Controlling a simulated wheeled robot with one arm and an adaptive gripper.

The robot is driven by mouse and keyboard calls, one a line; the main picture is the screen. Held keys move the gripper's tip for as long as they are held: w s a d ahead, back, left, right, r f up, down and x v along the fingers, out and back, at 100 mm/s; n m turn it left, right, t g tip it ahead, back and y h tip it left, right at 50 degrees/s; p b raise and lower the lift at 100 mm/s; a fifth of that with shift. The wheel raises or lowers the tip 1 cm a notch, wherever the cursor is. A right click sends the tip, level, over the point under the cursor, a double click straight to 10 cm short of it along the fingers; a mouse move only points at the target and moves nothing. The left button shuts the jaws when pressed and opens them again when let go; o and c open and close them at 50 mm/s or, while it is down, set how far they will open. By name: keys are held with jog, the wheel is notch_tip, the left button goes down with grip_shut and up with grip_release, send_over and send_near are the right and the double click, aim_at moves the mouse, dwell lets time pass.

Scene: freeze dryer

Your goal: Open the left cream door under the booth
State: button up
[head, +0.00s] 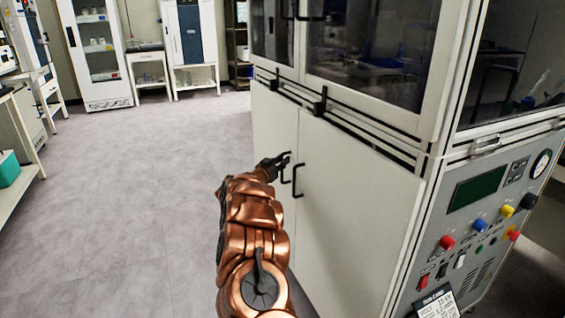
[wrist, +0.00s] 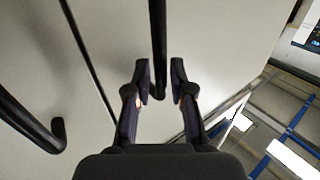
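The left cream door (head: 272,122) under the booth looks shut, flush with the right cream door (head: 350,205). Its black bar handle (head: 285,170) stands near the seam, and my gripper (head: 278,163) is at it in the head view. In the wrist view, my gripper (wrist: 160,80) has its two fingers apart, with the left door's handle (wrist: 158,40) running between the fingertips. The left fingertip appears very close to the bar; contact is unclear. The right door's handle (wrist: 30,120) lies to the left, across the dark seam. My arm hides part of the left door's lower area.
Glass upper doors (head: 365,50) sit above the cream doors. A control panel (head: 480,220) with knobs is on the right side. Open grey floor (head: 130,170) lies left of the booth. A white bench with a green box (head: 8,168) stands at the far left.

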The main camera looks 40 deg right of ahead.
jog(key=shift+d, duration=0.2)
grip_shut()
dwell(0.5)
